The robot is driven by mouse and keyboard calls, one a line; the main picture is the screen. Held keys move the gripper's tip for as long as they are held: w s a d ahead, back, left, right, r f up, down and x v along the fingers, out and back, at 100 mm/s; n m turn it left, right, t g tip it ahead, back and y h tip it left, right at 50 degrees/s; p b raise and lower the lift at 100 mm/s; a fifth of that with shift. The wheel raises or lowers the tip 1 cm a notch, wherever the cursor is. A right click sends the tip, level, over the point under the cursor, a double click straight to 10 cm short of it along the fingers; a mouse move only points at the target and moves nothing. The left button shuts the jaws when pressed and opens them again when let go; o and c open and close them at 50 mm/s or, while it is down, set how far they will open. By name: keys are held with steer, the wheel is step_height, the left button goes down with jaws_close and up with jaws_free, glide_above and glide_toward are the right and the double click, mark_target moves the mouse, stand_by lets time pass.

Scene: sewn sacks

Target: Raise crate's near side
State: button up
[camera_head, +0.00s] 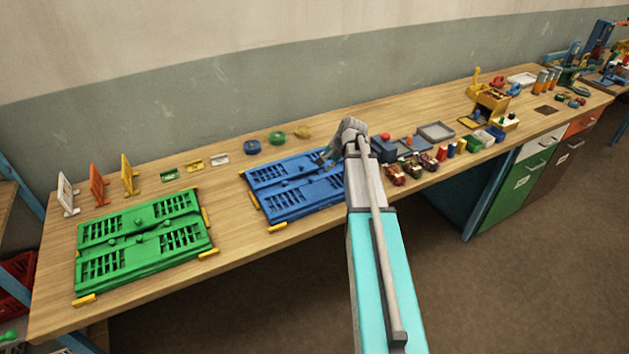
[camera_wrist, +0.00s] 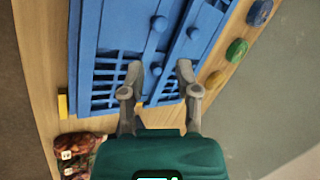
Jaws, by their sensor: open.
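A blue crate (camera_head: 285,205) lies folded flat on the bench, with slotted panels and small knobs. It fills much of the wrist view (camera_wrist: 92,45). A green crate (camera_head: 125,262), also folded flat with knobs on its panels, lies to the left. My gripper (camera_head: 328,158) is at the right end of the blue crate. My arm hides part of the crate's right side.
Yellow corner blocks (camera_head: 277,227) stand around the crates. Colored rings (camera_head: 277,138) lie behind the blue crate. Small dark sacks (camera_head: 395,175) sit right of my arm, with a grey tray (camera_head: 436,131) beyond. Bare bench (camera_head: 228,212) shows between the crates.

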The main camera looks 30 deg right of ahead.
mark_target(312, 178)
steer(key=shift+b+x, duration=3.95)
steer(key=shift+x, duration=1)
jaws_close()
steer(key=shift+d, duration=0.25)
